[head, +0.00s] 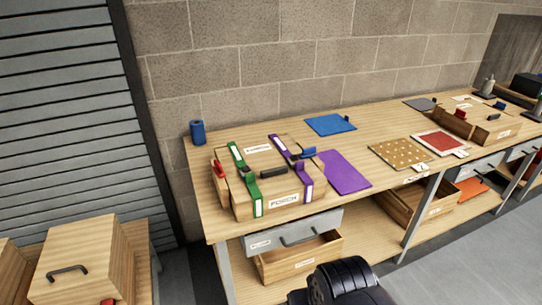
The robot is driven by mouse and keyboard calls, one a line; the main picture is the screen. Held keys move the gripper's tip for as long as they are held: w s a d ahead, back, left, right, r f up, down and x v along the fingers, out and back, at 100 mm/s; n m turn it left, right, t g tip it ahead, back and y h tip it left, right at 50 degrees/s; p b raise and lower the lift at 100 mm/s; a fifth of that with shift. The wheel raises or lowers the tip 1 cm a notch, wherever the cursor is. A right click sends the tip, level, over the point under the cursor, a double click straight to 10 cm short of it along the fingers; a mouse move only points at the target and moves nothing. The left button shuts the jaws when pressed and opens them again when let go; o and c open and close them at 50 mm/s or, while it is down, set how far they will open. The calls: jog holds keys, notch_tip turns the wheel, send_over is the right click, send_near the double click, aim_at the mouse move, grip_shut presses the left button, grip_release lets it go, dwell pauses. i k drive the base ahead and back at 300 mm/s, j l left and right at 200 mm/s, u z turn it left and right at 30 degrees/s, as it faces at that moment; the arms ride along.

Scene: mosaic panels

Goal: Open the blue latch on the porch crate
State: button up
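The porch crate (237,205) is a wooden box on the left part of the workbench, with a label on its front that seems to read PORCH. Its blue latch (308,153) sticks out at the right side, by the purple strap (307,188). A red latch (219,169) is at its left side, by the green strap (254,190). A black handle (273,172) is on top. I cannot tell the blue latch's exact position. A black part of my arm shows at the bottom edge, well below and apart from the crate; no gripper fingers show.
The workbench (215,230) holds a blue cylinder (197,132), a purple mat (343,172), a blue mat (330,124), a dotted board (403,154) and a red panel (440,143). Another crate (460,125) stands farther right. A wooden cabinet (80,265) is at lower left.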

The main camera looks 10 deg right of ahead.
aim_at(308, 151)
jog(key=i+l+u, duration=0.1)
jog(key=i+l, duration=0.3)
jog(key=i, duration=0.15)
jog(key=i+l+u, duration=0.1)
jog(key=i+l, duration=0.3)
jog(key=i, duration=0.1)
